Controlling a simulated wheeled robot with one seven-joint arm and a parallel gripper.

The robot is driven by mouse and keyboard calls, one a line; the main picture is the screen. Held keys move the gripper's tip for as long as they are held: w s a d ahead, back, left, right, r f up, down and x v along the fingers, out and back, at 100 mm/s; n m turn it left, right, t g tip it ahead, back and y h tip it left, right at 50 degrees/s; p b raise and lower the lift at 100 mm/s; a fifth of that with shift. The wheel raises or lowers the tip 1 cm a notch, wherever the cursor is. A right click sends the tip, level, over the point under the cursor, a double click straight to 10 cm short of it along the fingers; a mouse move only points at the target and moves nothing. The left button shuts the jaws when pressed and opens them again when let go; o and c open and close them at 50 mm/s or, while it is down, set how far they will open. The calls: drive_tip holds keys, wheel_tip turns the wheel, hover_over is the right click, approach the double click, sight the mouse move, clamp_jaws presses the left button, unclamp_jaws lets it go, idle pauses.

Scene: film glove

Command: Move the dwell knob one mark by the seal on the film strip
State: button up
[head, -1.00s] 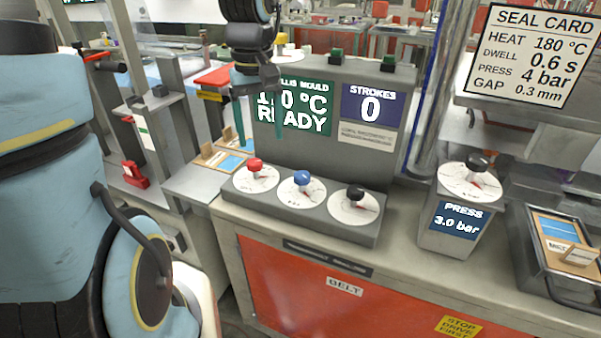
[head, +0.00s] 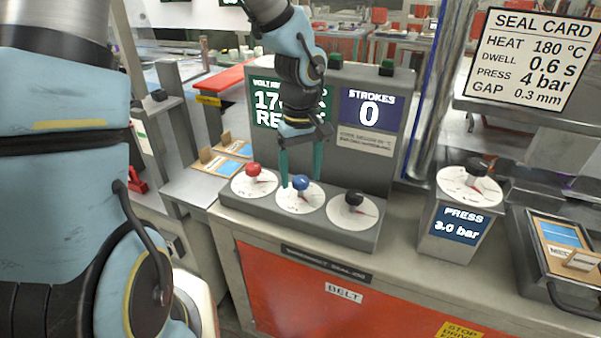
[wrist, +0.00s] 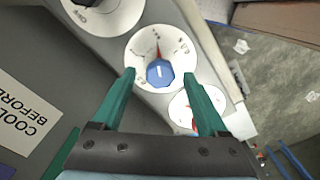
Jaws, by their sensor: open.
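The blue knob (head: 301,183) stands on a white dial, the middle of three on the console. My gripper (head: 301,179) points down over it with teal fingers apart. In the wrist view the open gripper (wrist: 159,76) has one finger on each side of the blue knob (wrist: 160,73); I cannot tell whether they touch it. The dial's red pointer shows beyond the knob. The dial lettering is too small to read. Film pieces lie on boards at the left (head: 237,147) and in a tray at the right (head: 562,234). The seal card (head: 533,55) reads dwell 0.6 s.
The red knob (head: 253,170) and black knob (head: 354,198) flank the blue one closely. A separate press knob (head: 477,166) stands right, above a 3.0 bar display (head: 457,223). The console's upright panel (head: 367,140) rises close behind my fingers; its stroke display (head: 370,108) reads 0.

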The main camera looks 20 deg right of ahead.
drive_tip(key=shift+f, duration=0.3)
clamp_jaws()
idle(0.5)
